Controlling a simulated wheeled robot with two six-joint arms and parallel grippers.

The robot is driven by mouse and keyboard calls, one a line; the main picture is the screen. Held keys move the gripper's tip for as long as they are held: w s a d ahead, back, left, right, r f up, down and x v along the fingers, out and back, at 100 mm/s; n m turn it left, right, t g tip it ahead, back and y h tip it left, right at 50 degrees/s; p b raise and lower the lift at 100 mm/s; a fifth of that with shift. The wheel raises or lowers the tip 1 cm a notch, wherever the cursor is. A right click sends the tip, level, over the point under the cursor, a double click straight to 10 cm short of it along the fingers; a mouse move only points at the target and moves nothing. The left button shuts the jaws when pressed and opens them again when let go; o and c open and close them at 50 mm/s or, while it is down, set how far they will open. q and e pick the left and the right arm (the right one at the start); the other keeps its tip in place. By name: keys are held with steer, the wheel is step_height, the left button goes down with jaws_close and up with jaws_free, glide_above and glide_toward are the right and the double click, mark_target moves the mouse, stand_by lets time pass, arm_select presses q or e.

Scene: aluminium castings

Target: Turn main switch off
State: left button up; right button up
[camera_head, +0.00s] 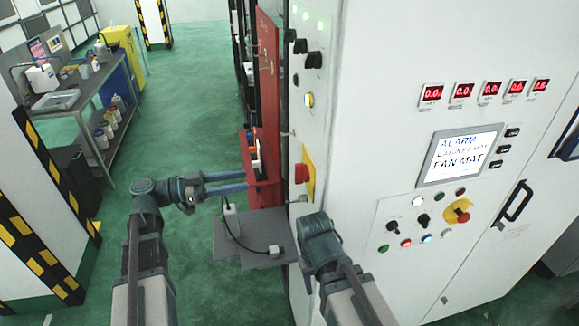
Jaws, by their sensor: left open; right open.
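A red rotary handle on a yellow plate (302,173) sits low on the narrow side panel of the white cabinet. I cannot tell from labels which is the main switch. My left gripper (243,181) is open and empty, its two fingers pointing right towards the side panel, left of the red handle and apart from it in the picture. My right arm's wrist (318,232) is in front of the cabinet's lower corner; its gripper fingers are hidden.
A grey shelf (262,232) with a cable and plug juts out below. The cabinet front holds a lit screen (458,154) and several red displays. Green floor is free at left, before a workbench (84,92).

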mark_target(301, 174)
arm_select(q)
steer(key=x, duration=1.4)
steer(key=shift+f, duration=0.1)
steer(key=shift+c, duration=0.2)
jaws_close()
